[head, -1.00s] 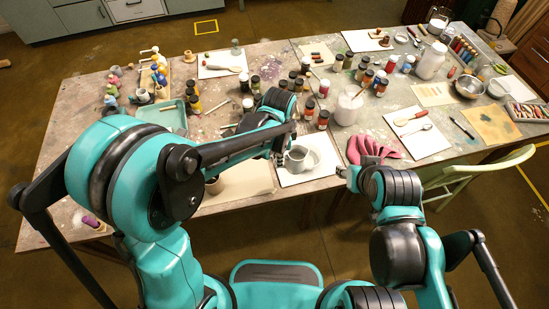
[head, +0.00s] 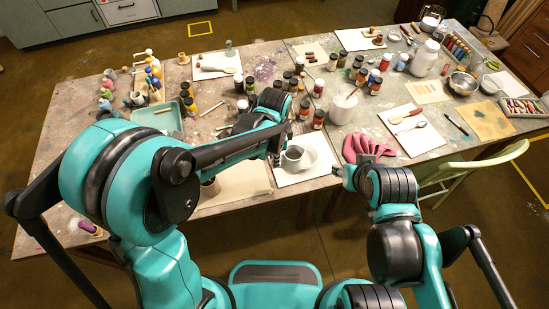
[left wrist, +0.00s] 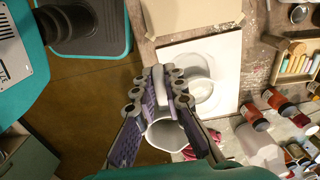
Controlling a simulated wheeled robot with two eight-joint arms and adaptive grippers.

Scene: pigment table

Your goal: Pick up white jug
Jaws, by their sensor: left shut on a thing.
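The white jug (head: 293,158), looking light grey, is at the front of the table, in front of a white bowl (head: 312,160) on a white sheet. In the left wrist view the jug (left wrist: 168,136) shows its round opening between my fingers. My left gripper (left wrist: 167,76) is shut on the jug, with its fingers on either side of the handle. In the head view my left gripper (head: 277,157) is at the jug's left side, partly hidden by my arm. I cannot tell whether the jug touches the sheet. My right gripper (head: 340,173) is near the table's front edge, its fingers unclear.
A white pot (head: 343,107) and several paint bottles (head: 318,119) stand behind the bowl. A beige sheet (head: 240,187) lies to the left. A pale green chair (head: 470,168) stands at the right front.

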